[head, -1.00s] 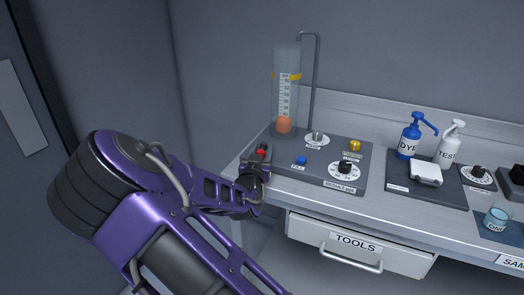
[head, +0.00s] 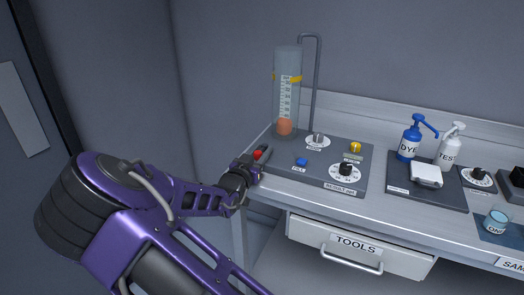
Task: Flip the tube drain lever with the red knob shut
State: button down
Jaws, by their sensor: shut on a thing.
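The red knob (head: 258,154) of the drain lever shows at the front left corner of the grey tube panel (head: 320,182). My gripper (head: 253,160) is at the knob, shut on the lever; its fingers partly hide the lever, so its exact angle cannot be told. The clear tube (head: 287,90) stands upright at the back left of the panel. It has a white scale, a yellow band and an orange ball (head: 285,127) near its bottom.
A blue button (head: 302,161), a yellow knob (head: 355,147) and a black dial (head: 345,169) sit on the panel, right of my gripper. A thin bent pipe (head: 316,80) rises behind. DYE (head: 409,146) and TEST (head: 450,150) bottles stand further right. A TOOLS drawer (head: 358,245) is below.

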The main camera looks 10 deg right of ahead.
dwell(0.3)
jog(key=c, duration=0.6)
grip_release()
jog(key=shift+a, duration=0.1)
jog(key=p+v, duration=0.2)
jog(key=v, duration=1.5)
jog(key=shift+a, duration=0.3)
